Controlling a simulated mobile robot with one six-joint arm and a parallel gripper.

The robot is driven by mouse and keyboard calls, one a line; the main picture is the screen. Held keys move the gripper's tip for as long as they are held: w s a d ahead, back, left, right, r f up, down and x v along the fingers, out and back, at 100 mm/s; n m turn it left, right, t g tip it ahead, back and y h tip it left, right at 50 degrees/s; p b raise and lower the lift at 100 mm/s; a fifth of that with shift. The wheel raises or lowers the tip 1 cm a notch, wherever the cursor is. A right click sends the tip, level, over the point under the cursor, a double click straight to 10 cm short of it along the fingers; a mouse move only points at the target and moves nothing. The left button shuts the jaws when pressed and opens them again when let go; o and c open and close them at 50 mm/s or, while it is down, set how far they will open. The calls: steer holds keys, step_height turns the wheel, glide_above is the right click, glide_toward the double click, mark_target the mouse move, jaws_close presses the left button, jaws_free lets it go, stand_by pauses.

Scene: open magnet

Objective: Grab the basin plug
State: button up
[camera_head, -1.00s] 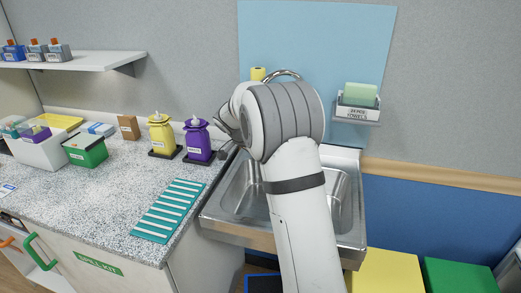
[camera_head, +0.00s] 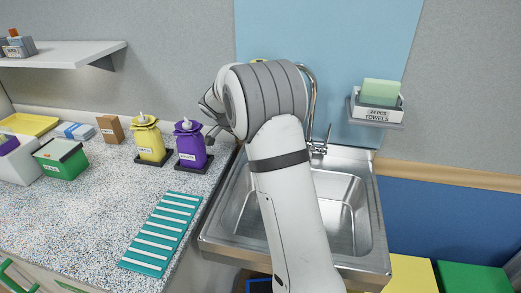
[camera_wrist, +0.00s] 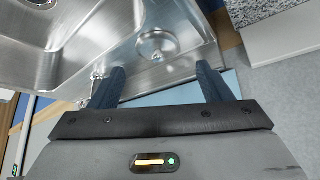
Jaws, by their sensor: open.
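The basin plug (camera_wrist: 158,42) appears in the wrist view as a round metal disc with a small knob. It lies on the sink's metal ledge, beside the bowl. My gripper (camera_wrist: 161,70) is open, with its two dark fingers spread and nothing between the tips. The plug shows just beyond the gap between them, and no contact is visible. In the head view my arm covers the plug and most of the gripper.
The steel sink (camera_head: 375,235) has a tap (camera_head: 319,145) at its back, close to my arm. Purple (camera_head: 190,146) and yellow (camera_head: 148,138) dispensers stand on the counter to the left.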

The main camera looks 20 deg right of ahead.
steer(key=x, duration=0.2)
steer(key=p+x, duration=0.1)
steer(key=x, duration=0.1)
steer(key=d+x, duration=0.1)
steer(key=x, duration=0.1)
steer(key=shift+r+p, duration=0.1)
steer(key=shift+p, duration=0.2)
steer(key=shift+w+d+f, duration=0.1)
steer(key=shift+f, duration=0.2)
steer(key=shift+c, duration=0.5)
steer(key=c, duration=0.6)
